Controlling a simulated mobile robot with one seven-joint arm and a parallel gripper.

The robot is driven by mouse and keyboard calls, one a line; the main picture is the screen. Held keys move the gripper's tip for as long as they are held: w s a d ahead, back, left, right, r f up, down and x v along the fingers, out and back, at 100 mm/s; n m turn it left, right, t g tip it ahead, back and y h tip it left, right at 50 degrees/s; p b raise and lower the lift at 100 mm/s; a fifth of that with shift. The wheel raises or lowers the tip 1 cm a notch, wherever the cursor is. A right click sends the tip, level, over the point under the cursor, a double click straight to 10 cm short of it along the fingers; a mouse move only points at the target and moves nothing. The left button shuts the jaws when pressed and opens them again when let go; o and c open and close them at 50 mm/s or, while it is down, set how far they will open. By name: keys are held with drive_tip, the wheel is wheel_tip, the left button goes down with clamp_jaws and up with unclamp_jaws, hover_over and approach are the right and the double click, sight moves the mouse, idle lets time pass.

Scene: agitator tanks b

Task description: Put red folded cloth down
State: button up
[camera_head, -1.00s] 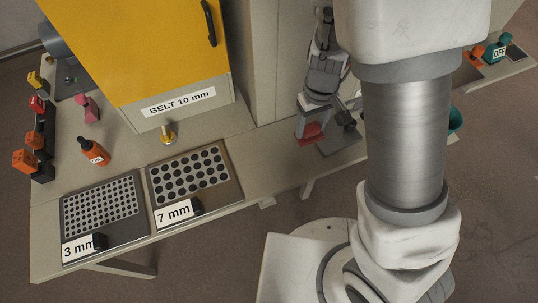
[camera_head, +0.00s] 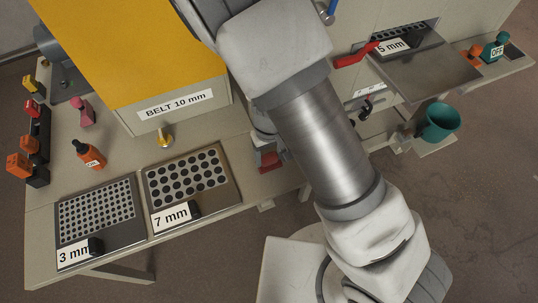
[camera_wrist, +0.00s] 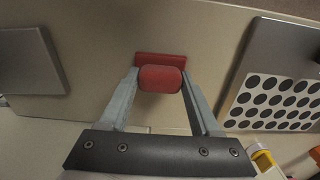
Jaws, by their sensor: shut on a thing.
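The red folded cloth (camera_wrist: 161,78) is between the two fingers of my gripper (camera_wrist: 160,84) in the wrist view, with a flat red part on its far side. My gripper is shut on it. In the head view the red cloth (camera_head: 268,160) shows at the bench's front edge, to the right of the 7 mm plate, partly hidden by my arm. The cloth is over or on a bare stretch of the beige bench top (camera_wrist: 90,30). I cannot tell whether it touches the surface.
The 7 mm perforated plate (camera_head: 188,178) and 3 mm plate (camera_head: 100,210) lie to the left. A grey plate (camera_wrist: 30,60) is at the left of the wrist view. A teal bucket (camera_head: 440,122) is at the right.

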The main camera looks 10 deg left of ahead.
drive_tip(key=shift+f, duration=0.15)
drive_tip(key=o, duration=1.3)
wheel_tip(320, 180, up, 12)
drive_tip(key=f+p, duration=0.1)
drive_tip(key=p, duration=0.2)
wheel_tip(320, 180, up, 11)
drive_tip(key=m+y, duration=0.2)
hover_over(269, 156)
drive_tip(key=d, duration=0.4)
drive_tip(key=s+d+r+m+t+h, duration=0.2)
drive_tip(key=s+d+r, duration=0.6)
drive_tip(key=d+r, duration=0.8)
drive_tip(key=m+t, duration=0.2)
drive_tip(key=t, duration=0.1)
drive_tip(key=shift+r+t, duration=0.15)
drive_tip(key=shift+t, duration=0.15)
